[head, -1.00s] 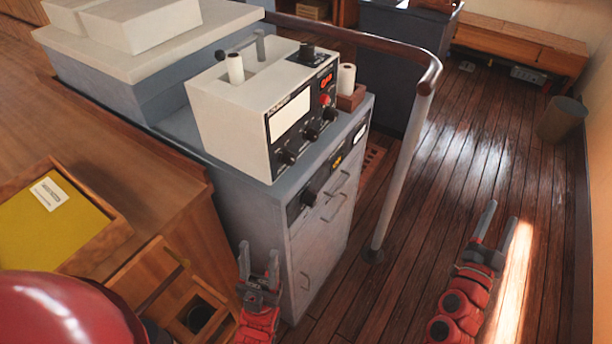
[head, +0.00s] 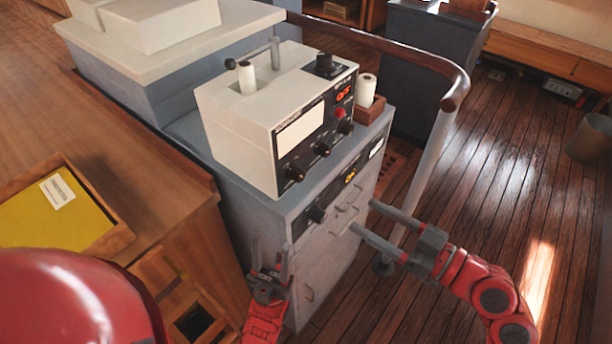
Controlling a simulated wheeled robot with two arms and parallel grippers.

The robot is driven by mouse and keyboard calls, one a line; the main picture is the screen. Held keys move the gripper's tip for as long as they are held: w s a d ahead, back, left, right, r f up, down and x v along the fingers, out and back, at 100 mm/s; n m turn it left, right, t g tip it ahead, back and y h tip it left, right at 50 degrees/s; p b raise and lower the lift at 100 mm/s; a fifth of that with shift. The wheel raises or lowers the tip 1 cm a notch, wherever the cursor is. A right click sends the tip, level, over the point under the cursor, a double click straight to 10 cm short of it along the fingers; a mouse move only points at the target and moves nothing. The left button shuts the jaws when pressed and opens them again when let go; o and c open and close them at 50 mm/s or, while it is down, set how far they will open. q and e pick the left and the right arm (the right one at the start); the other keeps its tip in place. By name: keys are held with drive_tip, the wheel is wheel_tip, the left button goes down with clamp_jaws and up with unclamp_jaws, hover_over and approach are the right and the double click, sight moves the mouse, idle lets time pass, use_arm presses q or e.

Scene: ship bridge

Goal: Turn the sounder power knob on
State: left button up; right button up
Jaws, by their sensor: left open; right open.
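The sounder (head: 235,120) is a cream box with a black front panel, on top of a grey cabinet (head: 250,205). Its panel has a white screen (head: 300,130), a red button, an orange display and black knobs: a lower left knob (head: 293,172), a middle knob (head: 322,149) and a right knob (head: 346,127). Another black knob (head: 316,213) sits on the cabinet front below. Labels are too small to read. My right gripper (head: 362,215) is open and empty, in front of the cabinet's drawer handles, below the panel. My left gripper (head: 272,254) is open and empty, low by the cabinet's near corner.
A handrail (head: 420,165) on a pale post curves around the cabinet's right side, close to my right arm. A paper roll in a brown holder (head: 370,112) stands right of the sounder. A wooden desk (head: 140,165) is at left.

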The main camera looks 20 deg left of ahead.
sight(302, 177)
drive_tip(key=p+x, duration=0.4)
drive_tip(key=x, duration=1.1)
drive_tip(key=shift+w+a, duration=0.2)
drive_tip(key=shift+a, duration=0.15)
clamp_jaws()
